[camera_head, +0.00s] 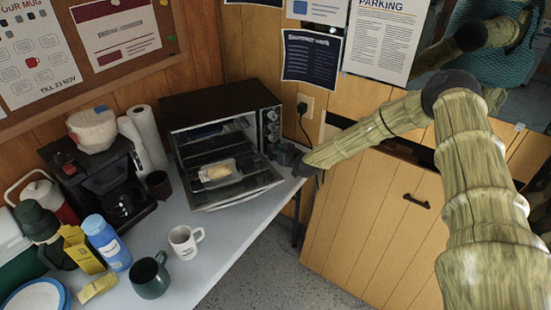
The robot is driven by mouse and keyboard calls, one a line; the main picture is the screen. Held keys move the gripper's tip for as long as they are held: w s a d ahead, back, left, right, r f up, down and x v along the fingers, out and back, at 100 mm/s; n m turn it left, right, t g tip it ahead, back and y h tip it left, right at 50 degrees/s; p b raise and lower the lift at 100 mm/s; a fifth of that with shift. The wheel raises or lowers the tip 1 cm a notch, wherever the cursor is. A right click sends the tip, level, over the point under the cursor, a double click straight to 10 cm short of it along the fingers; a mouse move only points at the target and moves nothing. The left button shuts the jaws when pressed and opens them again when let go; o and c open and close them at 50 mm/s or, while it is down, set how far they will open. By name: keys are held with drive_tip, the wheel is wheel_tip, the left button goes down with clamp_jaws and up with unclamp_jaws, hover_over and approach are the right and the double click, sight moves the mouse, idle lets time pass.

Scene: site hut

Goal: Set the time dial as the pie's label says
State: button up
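The dark toaster oven (218,100) stands at the back right of the grey worktop. Its glass door (240,190) appears lowered at the front. The pie (217,171), pale golden in a light tray, lies at the oven's front, over or behind the door glass; I cannot tell which. No label can be read on it. Several small dials (271,116) run down the oven's right front strip; their marks are too small to read. My gripper (287,156) is dark and sits beside the oven's lower right front corner, below the dials. Its fingers are too small to tell open or shut.
A white mug (185,241), a green mug (150,276) and a blue bottle (106,242) stand in front and left of the oven. A coffee maker (100,180) is at the left. A wall socket (304,105) with a plug is right of the oven.

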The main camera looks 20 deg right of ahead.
drive_tip(key=shift+d+f+m+y+b, duration=0.25)
drive_tip(key=shift+m+y+b, duration=0.25)
drive_tip(key=shift+b, duration=1.1)
drive_tip(key=shift+r+m+b, duration=0.2)
drive_tip(key=shift+m+b, duration=0.1)
drive_tip(key=shift+b, duration=0.35)
drive_tip(key=o, duration=0.7)
drive_tip(key=shift+o, duration=0.2)
drive_tip(key=shift+a, duration=0.1)
drive_tip(key=shift+s, duration=0.1)
drive_tip(key=v, duration=1.2)
